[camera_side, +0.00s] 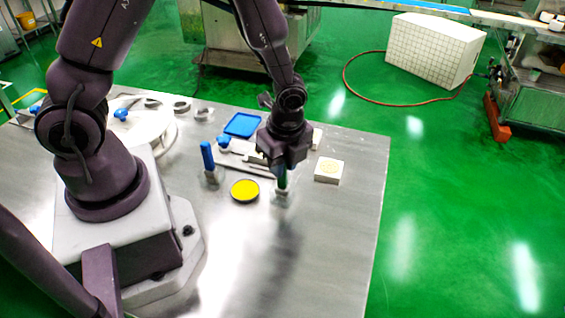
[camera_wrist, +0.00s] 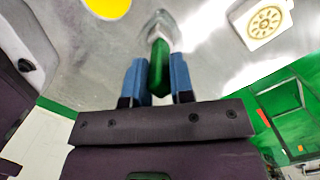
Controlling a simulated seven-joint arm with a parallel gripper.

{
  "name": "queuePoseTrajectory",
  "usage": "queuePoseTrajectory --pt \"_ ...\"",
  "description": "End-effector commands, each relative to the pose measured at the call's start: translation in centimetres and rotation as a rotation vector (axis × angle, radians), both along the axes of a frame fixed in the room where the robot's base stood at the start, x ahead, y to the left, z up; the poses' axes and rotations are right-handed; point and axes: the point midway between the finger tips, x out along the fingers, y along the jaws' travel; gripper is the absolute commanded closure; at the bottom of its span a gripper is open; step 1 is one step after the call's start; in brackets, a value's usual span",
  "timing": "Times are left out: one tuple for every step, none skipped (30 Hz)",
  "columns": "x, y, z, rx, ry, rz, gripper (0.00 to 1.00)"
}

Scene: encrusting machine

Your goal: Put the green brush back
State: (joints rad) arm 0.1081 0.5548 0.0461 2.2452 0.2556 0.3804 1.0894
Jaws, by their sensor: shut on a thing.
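The green brush (camera_side: 283,182) is upright beneath my gripper (camera_side: 281,171) in the side view, its lower end at a small pale holder (camera_side: 282,198) on the metal table. In the wrist view the green handle (camera_wrist: 160,68) stands between the two blue fingers of my gripper (camera_wrist: 157,80), which are shut on it. The clear or whitish holder (camera_wrist: 160,24) shows around the brush's far end. I cannot tell how deep the brush sits in it.
A blue brush (camera_side: 207,157) stands upright to the left. A yellow round dish (camera_side: 244,190) lies left of the holder, and a white block with a round pattern (camera_side: 329,170) lies right. Behind are a blue tray (camera_side: 242,125) and metal tools. The front table area is clear.

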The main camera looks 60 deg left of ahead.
Motion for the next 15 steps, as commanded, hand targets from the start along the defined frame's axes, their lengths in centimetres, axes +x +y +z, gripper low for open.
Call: queuePoseTrajectory --pt "0.03 0.01 -0.21 0.0 -0.001 0.0 1.0" --pt "0.04 0.01 -0.23 0.0 -0.001 0.0 1.0" --pt "0.05 0.02 -0.21 0.0 -0.002 0.0 1.0" --pt "0.06 0.02 -0.19 0.0 -0.002 0.0 1.0" --pt "0.06 0.02 -0.18 0.0 -0.002 0.0 1.0" --pt "0.06 0.02 -0.18 0.0 -0.002 0.0 1.0" --pt "0.05 0.02 -0.17 0.0 -0.002 0.0 1.0" --pt "0.05 0.02 -0.19 0.0 -0.002 0.0 1.0" --pt "0.04 0.02 -0.26 0.0 -0.001 0.0 1.0" --pt "0.04 0.02 -0.35 0.0 -0.001 -0.001 1.0" --pt "0.04 0.02 -0.45 0.0 -0.001 -0.001 1.0" --pt "0.05 0.02 -0.46 0.0 -0.001 -0.001 0.73" --pt "0.05 0.02 -0.44 0.0 -0.002 -0.001 0.67" --pt "0.05 0.02 -0.44 0.0 -0.002 -0.001 0.6" --pt "0.05 0.02 -0.43 0.0 -0.002 -0.001 0.52"
